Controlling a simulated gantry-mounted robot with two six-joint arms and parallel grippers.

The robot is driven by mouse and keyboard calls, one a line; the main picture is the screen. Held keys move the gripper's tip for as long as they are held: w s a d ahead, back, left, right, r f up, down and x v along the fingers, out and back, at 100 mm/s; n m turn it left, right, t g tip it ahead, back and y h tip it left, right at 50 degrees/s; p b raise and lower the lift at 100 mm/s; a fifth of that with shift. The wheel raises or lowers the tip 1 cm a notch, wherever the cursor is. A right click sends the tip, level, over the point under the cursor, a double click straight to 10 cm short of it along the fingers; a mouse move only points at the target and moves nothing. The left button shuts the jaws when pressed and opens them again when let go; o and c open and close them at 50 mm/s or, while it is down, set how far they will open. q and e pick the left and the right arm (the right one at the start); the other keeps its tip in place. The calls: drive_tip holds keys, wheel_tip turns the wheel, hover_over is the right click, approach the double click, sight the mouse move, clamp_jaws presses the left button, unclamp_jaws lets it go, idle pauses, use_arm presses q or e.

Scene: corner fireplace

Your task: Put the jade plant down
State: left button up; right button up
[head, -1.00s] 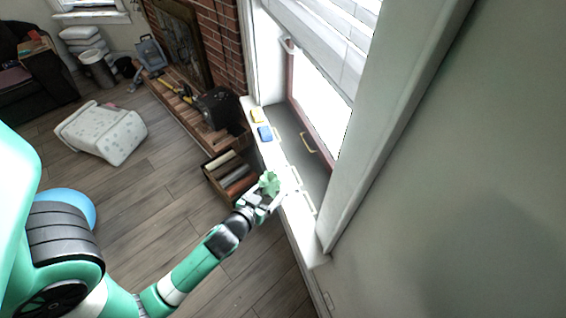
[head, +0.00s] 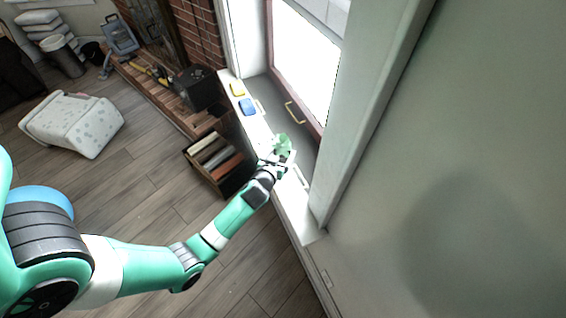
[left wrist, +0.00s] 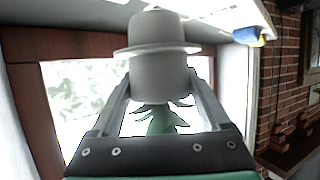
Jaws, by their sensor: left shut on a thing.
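The jade plant shows as green leaves (head: 282,143) over the white window sill (head: 293,207) in the head view. My left gripper (head: 281,160) is at the plant, with my arm reaching in from the left. In the left wrist view, which looks upside down, the fingers (left wrist: 160,80) are shut on the sides of a pale grey round pot (left wrist: 157,62) with a wider rim or saucer. Green pointed leaves (left wrist: 163,122) show on the gripper side of the pot. I cannot tell whether the pot touches the sill. My right gripper is not in view.
A dark crate of books (head: 236,184) stands below on the floor. The near sill end looks clear.

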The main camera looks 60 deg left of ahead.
sight(283, 158)
use_arm(q)
drive_tip(key=shift+w+a+f, duration=0.1)
drive_tip(key=shift+w+f, duration=0.05)
drive_tip(key=shift+w, duration=0.1)
drive_tip(key=shift+w+f+b, duration=0.15)
drive_tip(key=shift+f+b, duration=0.95)
drive_tip(key=shift+f, duration=0.7)
drive_tip(key=shift+f, duration=0.15)
drive_tip(key=o, duration=1.4)
drive_tip(key=shift+o, duration=0.2)
